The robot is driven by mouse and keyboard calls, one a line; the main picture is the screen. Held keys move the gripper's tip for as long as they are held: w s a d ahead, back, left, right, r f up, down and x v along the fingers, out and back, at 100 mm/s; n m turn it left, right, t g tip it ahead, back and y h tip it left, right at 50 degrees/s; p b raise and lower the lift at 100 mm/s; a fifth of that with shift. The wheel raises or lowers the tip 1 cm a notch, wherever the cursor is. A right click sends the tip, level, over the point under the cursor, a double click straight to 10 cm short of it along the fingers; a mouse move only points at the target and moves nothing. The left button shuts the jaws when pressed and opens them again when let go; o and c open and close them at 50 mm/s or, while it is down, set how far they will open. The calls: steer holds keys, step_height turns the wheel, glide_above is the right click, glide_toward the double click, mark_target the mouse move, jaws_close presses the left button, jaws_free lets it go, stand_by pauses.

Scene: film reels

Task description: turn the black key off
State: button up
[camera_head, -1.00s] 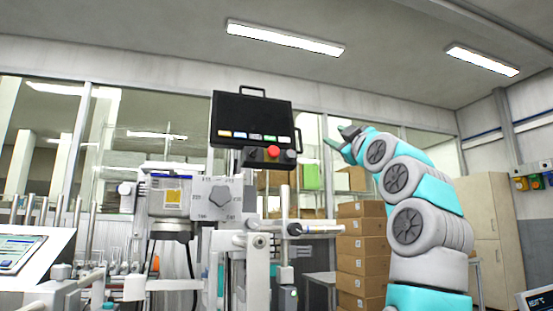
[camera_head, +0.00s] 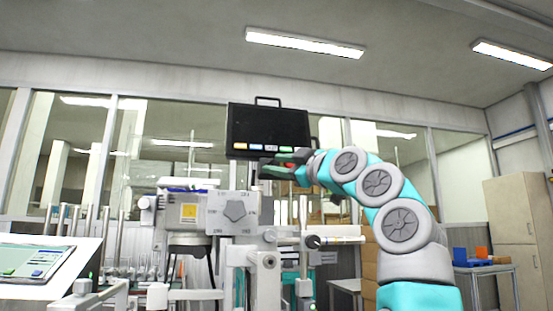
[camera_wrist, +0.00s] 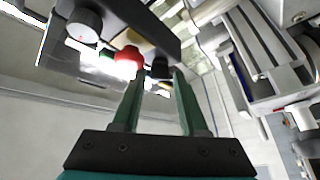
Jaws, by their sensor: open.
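My gripper (camera_wrist: 157,80) is open, with its two green fingers pointing at the underside of the control panel (camera_wrist: 135,22). A small black piece, which looks like the black key (camera_wrist: 160,68), shows between the fingertips. I cannot tell whether the fingers touch it or which way it is turned. A red button (camera_wrist: 128,60) is just left of it, close to the left fingertip. In the head view my gripper (camera_head: 287,164) is at the lower right of the panel's black screen box (camera_head: 268,122) and hides the key.
A grey machine with a dial (camera_head: 236,211) stands below the screen. A white tablet screen (camera_head: 38,260) is at lower left. Stacked boxes (camera_head: 369,262) are behind my arm.

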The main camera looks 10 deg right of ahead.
steer(key=shift+w+a, duration=0.15)
steer(key=shift+w, duration=0.25)
jaws_close()
steer(key=shift+r, duration=0.1)
